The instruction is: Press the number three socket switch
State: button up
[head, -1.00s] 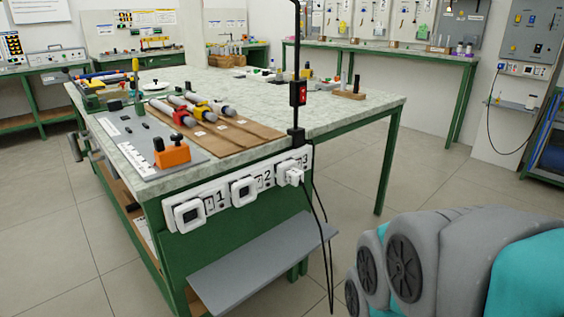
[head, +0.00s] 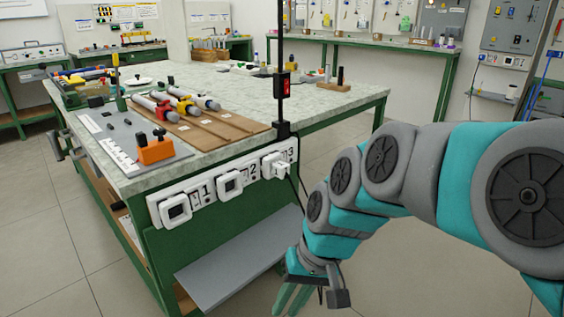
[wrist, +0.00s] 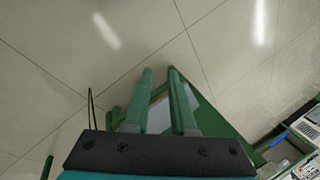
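The white socket strip (head: 225,187) runs along the green end of the bench, with sockets marked 1, 2 and 3. Socket three (head: 270,166) is at the right end and has a white plug (head: 282,169) in it with a cable. The number 3 shows just right of this socket; its small switch is too small to make out clearly. My gripper (head: 290,305) is below and apart from the strip, near the grey shelf, with its green fingers pointing down. In the wrist view my gripper (wrist: 160,72) has a gap between its fingertips and holds nothing; no socket shows there.
A grey shelf (head: 240,262) juts out below the strip. A black post (head: 282,60) with a red switch box (head: 283,86) rises from the bench corner above socket three. An orange block (head: 155,149) and rods (head: 180,103) lie on the bench.

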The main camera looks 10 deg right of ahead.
jog(key=w+r+y, duration=0.1)
jog(key=w, duration=0.3)
jog(key=w+a+r+m+t+y, duration=0.1)
jog(key=w, duration=0.3)
jog(key=w+a+r+t+y, duration=0.1)
jog(key=w+r, duration=0.1)
jog(key=w, duration=0.2)
jog(key=shift+m, duration=0.3)
grip_shut()
jog(key=w+d+r+m+t+y, duration=0.1)
jog(key=w+d+t, duration=0.1)
jog(key=w, duration=0.4)
jog(key=w+d+r+m+t+y, duration=0.1)
jog(key=w+d+r+m, duration=0.1)
jog(key=w, duration=0.4)
jog(key=w+d+f+m+t+h+b, duration=0.1)
jog(key=w+d+m+t, duration=0.4)
jog(key=w+d, duration=0.8)
jog(key=d+m, duration=0.1)
jog(key=d, duration=0.1)
jog(key=shift+w+d+f, duration=0.2)
jog(key=shift+w+d, duration=0.05)
jog(key=shift+d, duration=0.1)
